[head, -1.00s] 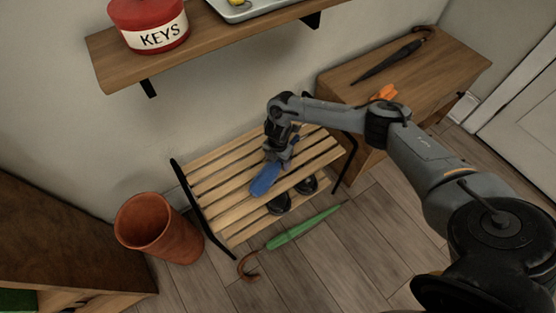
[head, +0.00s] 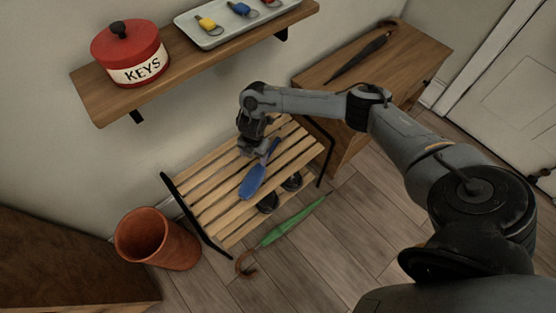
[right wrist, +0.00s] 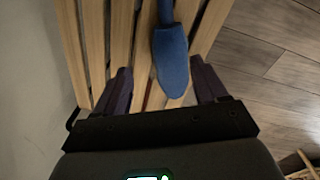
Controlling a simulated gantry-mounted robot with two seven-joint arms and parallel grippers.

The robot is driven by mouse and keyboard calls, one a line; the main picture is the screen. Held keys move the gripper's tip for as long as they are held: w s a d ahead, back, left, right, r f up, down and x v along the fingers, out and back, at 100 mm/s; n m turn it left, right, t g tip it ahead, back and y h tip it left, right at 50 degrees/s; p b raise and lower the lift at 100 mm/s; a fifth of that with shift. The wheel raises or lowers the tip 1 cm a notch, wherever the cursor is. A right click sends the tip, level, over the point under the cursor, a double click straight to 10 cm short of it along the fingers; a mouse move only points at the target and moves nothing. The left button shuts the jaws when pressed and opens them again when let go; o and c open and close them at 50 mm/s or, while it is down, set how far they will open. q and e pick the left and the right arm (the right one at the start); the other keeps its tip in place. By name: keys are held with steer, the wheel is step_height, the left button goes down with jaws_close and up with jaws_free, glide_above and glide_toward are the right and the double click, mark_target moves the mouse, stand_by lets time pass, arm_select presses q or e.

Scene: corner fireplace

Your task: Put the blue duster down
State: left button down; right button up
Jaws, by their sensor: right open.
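The blue duster (head: 253,182) lies on the slatted wooden rack (head: 219,200), its handle pointing up and right. My right gripper (head: 250,150) is open and empty, just beside the handle and left of it in the head view. In the right wrist view the duster (right wrist: 170,62) shows ahead, between the spread fingers (right wrist: 163,85) but not visibly touched by them. I cannot tell the exact height of the gripper over the slats. My left gripper is not in view.
Dark shoes (head: 268,202) sit under the rack. A green umbrella (head: 293,221) lies on the floor in front. A terracotta pot (head: 155,241) stands left. Above hangs a shelf (head: 199,66) with a red keys tin (head: 130,55) and a tray (head: 214,38). A cabinet (head: 346,85) holds a dark umbrella (head: 362,55).

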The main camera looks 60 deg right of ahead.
steer(key=t+y, duration=0.1)
glide_above(240, 192)
step_height(240, 192, down, 3)
steer(key=shift+r, duration=0.1)
steer(key=s+a+r+m+t+y, duration=0.1)
steer(key=s+a+r+m+t, duration=0.15)
steer(key=a, duration=0.55)
steer(key=s+a+r+m+t+y, duration=0.1)
steer(key=s+a+r+m+t, duration=0.15)
steer(key=a, duration=0.55)
steer(key=s+d+r+m+g+h, duration=0.1)
steer(key=s+d+r+m, duration=0.2)
steer(key=s+d+m, duration=0.3)
steer(key=s+d+r+m+g+h, duration=0.2)
steer(key=s+d+r+m, duration=0.1)
steer(key=s+d+m, duration=0.4)
steer(key=s+d, duration=0.1)
steer(key=s, duration=0.2)
steer(key=shift+s, duration=0.25)
